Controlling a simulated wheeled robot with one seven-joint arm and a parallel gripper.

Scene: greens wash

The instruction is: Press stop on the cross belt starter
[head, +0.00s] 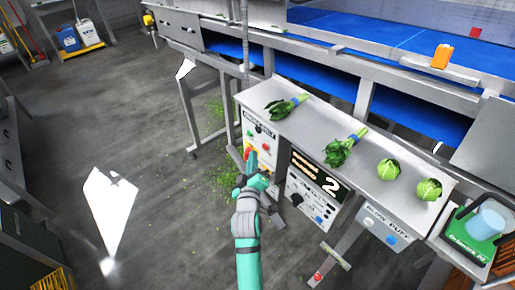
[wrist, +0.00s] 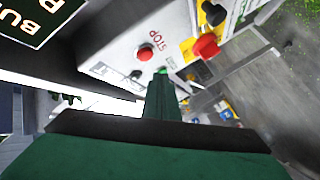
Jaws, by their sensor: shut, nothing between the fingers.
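The cross belt starter (head: 259,133) is a pale box on the front of the steel bench, lettered along its top. In the wrist view its panel (wrist: 118,48) shows a red button (wrist: 145,53) beside the word STOP, and a dark button (wrist: 136,75) close to it. A larger red mushroom knob (wrist: 205,46) stands on a yellow plate further right. My gripper (wrist: 162,72) is shut and empty, its tip close to the panel, just below and right of the red STOP button. Whether the tip touches the panel I cannot tell. In the head view my gripper (head: 255,160) covers the starter's lower part.
Greens (head: 340,150) and cabbages (head: 389,169) lie on the bench top. A control box with a large "2" (head: 331,186) and another panel (head: 393,226) hang to the right. An orange container (head: 441,56) stands behind. The floor (head: 130,140) at left is open.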

